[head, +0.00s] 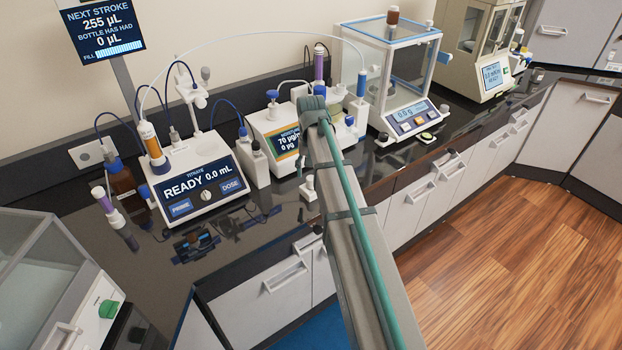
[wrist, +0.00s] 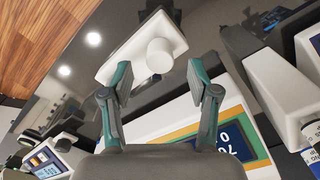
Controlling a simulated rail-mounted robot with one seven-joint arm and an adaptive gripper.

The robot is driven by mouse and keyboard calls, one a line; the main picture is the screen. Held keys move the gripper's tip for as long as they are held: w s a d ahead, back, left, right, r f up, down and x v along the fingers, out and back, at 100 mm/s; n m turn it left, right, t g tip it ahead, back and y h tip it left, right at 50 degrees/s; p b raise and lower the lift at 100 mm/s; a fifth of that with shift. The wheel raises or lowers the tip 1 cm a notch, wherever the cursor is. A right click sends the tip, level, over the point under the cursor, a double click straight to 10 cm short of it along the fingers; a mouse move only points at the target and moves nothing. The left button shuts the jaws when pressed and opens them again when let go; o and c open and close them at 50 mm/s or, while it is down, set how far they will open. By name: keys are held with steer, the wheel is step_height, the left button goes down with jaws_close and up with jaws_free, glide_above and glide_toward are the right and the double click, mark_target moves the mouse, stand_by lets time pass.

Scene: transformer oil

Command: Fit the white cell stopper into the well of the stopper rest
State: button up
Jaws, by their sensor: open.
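A small white block with a round white knob on top, which looks like the stopper rest (head: 308,191), stands on the dark counter just left of my arm in the head view. In the wrist view the pale rectangular rest (wrist: 120,62) lies ahead of the fingers. A white cylinder, likely the cell stopper (wrist: 159,55), stands out from it. I cannot tell how deep it sits, and the well is not visible. My gripper (wrist: 158,78) is open and empty, its fingers either side of the line to the stopper.
The moisture meter (head: 266,132) stands behind the rest, close to my gripper; its display (wrist: 232,145) shows beneath the fingers. The titrator (head: 172,190) is to the left, the glass balance (head: 402,118) to the right. The counter's front edge lies close to the rest.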

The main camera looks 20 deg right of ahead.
mark_target(311, 178)
step_height(311, 178, up, 8)
steer(key=shift+f, duration=0.25)
steer(key=shift+s+f, duration=0.1)
stand_by(0.4)
